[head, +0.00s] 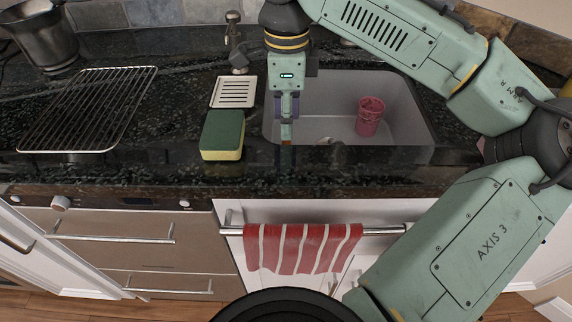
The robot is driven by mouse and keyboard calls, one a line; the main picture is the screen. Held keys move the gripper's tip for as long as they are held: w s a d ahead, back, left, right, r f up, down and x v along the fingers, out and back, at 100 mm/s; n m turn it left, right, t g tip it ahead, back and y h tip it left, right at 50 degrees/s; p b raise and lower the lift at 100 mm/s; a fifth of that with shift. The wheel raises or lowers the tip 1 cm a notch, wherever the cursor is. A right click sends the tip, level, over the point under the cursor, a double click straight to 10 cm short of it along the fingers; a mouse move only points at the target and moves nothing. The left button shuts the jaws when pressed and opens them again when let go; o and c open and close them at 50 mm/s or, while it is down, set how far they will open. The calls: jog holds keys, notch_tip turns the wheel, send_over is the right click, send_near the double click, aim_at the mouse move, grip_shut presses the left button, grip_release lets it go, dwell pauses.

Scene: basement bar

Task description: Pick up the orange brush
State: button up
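My gripper (286,114) points down over the left end of the sink, near its front edge. Its two dark purple fingers are a little apart. No other orange brush shows in the head view.
The grey sink (330,88) holds a pink-red cup (370,116). A green and yellow sponge (222,135) lies on the dark counter (180,120) left of the sink. A wire rack (88,108) lies farther left. A red striped towel (300,246) hangs on the front rail.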

notch_tip(320, 180, down, 5)
jog(key=shift+f+p, duration=0.1)
jog(key=shift+p, duration=0.45)
jog(key=shift+c, duration=0.2)
grip_shut()
